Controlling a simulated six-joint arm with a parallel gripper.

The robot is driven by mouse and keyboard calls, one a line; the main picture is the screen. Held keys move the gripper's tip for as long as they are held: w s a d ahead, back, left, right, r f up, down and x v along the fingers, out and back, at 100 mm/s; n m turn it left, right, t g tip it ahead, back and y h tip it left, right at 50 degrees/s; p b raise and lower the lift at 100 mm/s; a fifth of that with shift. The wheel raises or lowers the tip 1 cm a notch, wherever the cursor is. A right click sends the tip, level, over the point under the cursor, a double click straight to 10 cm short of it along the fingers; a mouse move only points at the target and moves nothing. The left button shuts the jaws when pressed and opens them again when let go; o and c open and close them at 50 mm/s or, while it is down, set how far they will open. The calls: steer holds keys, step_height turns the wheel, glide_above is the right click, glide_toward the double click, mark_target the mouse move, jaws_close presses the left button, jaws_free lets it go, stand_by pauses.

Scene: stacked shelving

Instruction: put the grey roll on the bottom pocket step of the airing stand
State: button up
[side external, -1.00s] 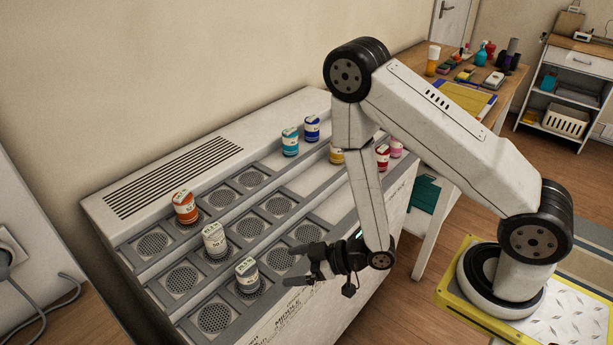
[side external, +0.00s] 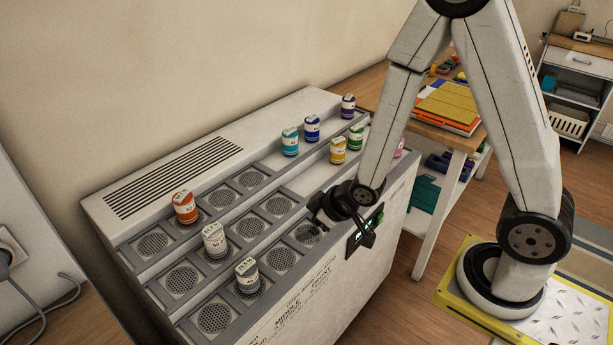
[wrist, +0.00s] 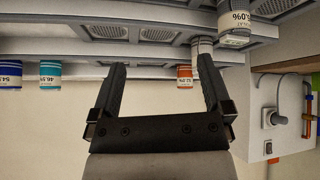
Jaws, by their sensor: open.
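The airing stand (side external: 330,268) has three stepped rows of meshed pockets. Two pale grey-white rolls stand upright: one (side external: 214,240) in the middle row, one (side external: 247,274) in the bottom row; I cannot tell which is meant as grey. The bottom row's bare pockets include one at the left end (side external: 214,317) and one right of the pale roll (side external: 281,260). My gripper (side external: 343,229) is open and empty over the stand's right half, right of both pale rolls. In the wrist view my gripper (wrist: 160,72) shows spread fingers, with the pale rolls (wrist: 201,46) (wrist: 235,30) near the right finger.
An orange roll (side external: 185,207) stands at the top row's left. Teal (side external: 290,142), blue (side external: 312,127) and purple (side external: 348,106) rolls stand in the top row; yellow (side external: 338,151) and green (side external: 355,138) in the middle. My arm hides part of the right end. A wooden table (side external: 385,85) stands behind.

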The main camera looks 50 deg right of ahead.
steer(key=s+d+r+m+g+h, duration=0.1)
steer(key=s+d+r+m+g, duration=0.2)
steer(key=s+r, duration=0.4)
steer(key=shift+s+d+r+m+g+h, duration=0.25)
steer(key=shift+r+m+g, duration=0.2)
steer(key=shift+g, duration=0.35)
stand_by(0.6)
